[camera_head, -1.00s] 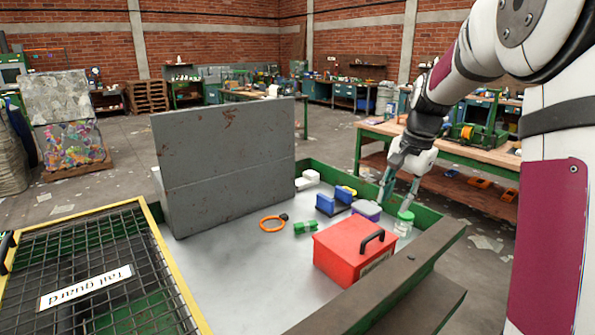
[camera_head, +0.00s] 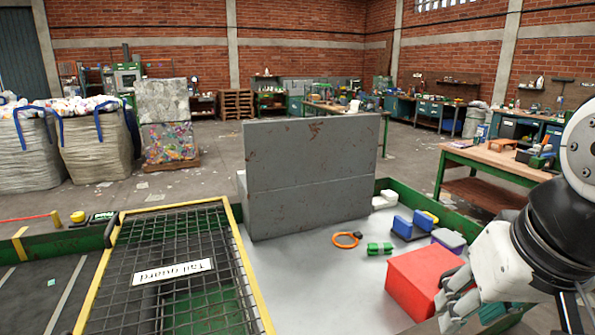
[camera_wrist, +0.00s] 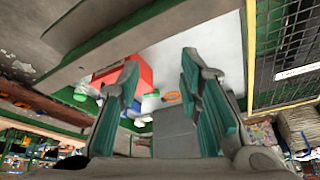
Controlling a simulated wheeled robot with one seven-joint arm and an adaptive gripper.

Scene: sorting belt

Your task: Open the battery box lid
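The battery box is the red box (camera_head: 415,278) at the lower right of the head view, on the grey sorting surface. Its lid looks shut. My gripper (camera_head: 453,303) is in front of its right part and hides that part and the black handle. In the wrist view my gripper (camera_wrist: 160,62) has its two green-padded fingers wide apart with nothing between the pads. The red box (camera_wrist: 143,72) shows beyond the fingers, partly behind the left one. I cannot tell whether a finger touches the box.
An orange ring (camera_head: 347,240), a green block (camera_head: 380,248), a blue item (camera_head: 412,225) and a purple-grey item (camera_head: 447,239) lie behind the box. A tall grey panel (camera_head: 312,180) stands at the back. A yellow-framed mesh guard (camera_head: 150,300) is left. Bare surface lies left of the box.

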